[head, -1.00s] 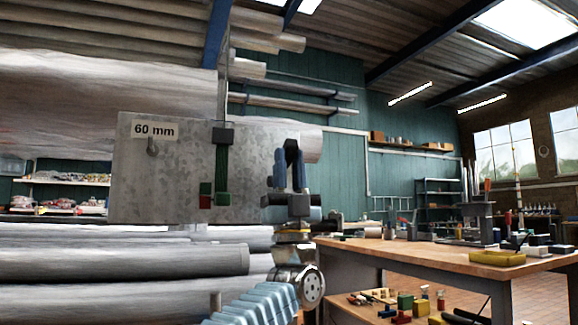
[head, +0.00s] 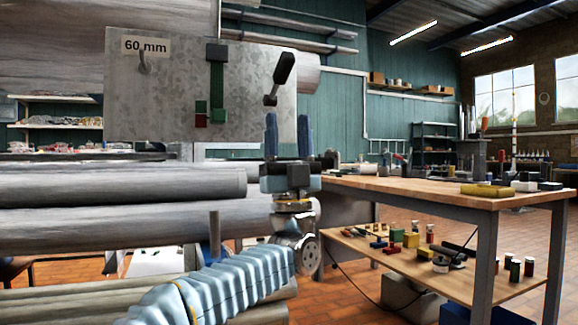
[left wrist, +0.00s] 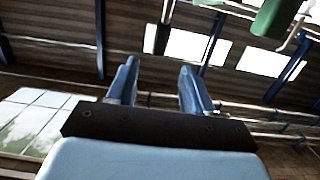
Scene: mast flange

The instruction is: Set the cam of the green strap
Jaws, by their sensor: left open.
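The green strap (head: 217,82) runs down a grey metal plate (head: 165,100). A black block (head: 216,53) sits at its top. A red piece (head: 201,120) and green pieces (head: 218,116) sit at its lower end. A black-handled lever (head: 284,68) stands tilted at the plate's right end, its handle up and to the right. My left gripper (head: 288,120) is open and empty just below the lever, fingers pointing up. It also shows in the left wrist view (left wrist: 157,68), with a green part (left wrist: 275,17) beyond it at upper right. My right gripper is out of view.
A label reading 60 mm (head: 145,46) and a hook (head: 143,63) are at the plate's upper left. Long grey pipes (head: 120,185) lie below the plate. A wooden workbench (head: 410,188) with small items stands to the right.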

